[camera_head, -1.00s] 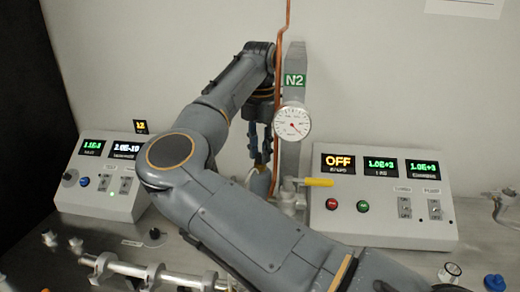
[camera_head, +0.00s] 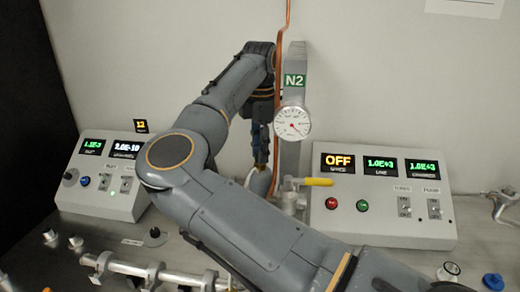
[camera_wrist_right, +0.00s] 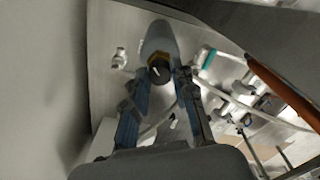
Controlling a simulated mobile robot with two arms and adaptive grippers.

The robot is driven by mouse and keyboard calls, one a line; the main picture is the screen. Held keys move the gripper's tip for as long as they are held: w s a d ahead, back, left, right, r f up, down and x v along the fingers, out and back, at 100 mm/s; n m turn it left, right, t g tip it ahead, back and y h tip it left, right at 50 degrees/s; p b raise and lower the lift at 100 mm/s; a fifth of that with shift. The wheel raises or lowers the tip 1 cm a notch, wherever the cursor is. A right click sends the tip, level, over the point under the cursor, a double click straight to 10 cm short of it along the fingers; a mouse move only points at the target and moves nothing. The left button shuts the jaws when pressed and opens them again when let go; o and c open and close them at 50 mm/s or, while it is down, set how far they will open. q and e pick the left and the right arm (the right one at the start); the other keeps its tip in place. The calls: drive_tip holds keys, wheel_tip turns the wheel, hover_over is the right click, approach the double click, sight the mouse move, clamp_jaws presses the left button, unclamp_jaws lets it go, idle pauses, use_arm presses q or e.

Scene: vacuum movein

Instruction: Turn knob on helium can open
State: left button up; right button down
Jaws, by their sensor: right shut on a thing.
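The helium can is the grey rounded bottle (camera_head: 261,183) partly hidden behind my right arm in the head view. In the right wrist view, the can (camera_wrist_right: 158,36) shows its grey body and a dark round knob (camera_wrist_right: 159,68) with a light mark. My right gripper (camera_head: 260,158) points down at the top of the can. In the right wrist view, its blue-sided fingers (camera_wrist_right: 162,76) stand on either side of the knob, shut on it. My left gripper is not in view.
A copper pipe (camera_head: 281,100), a grey N2 post (camera_head: 294,60) with a dial gauge (camera_head: 292,123) and a yellow-handled valve (camera_head: 318,182) stand close right of the gripper. Control boxes stand at left (camera_head: 100,198) and right (camera_head: 385,228). Metal tubing (camera_head: 130,268) lies in front.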

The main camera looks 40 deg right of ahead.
drive_tip(key=c, duration=1.1)
unclamp_jaws()
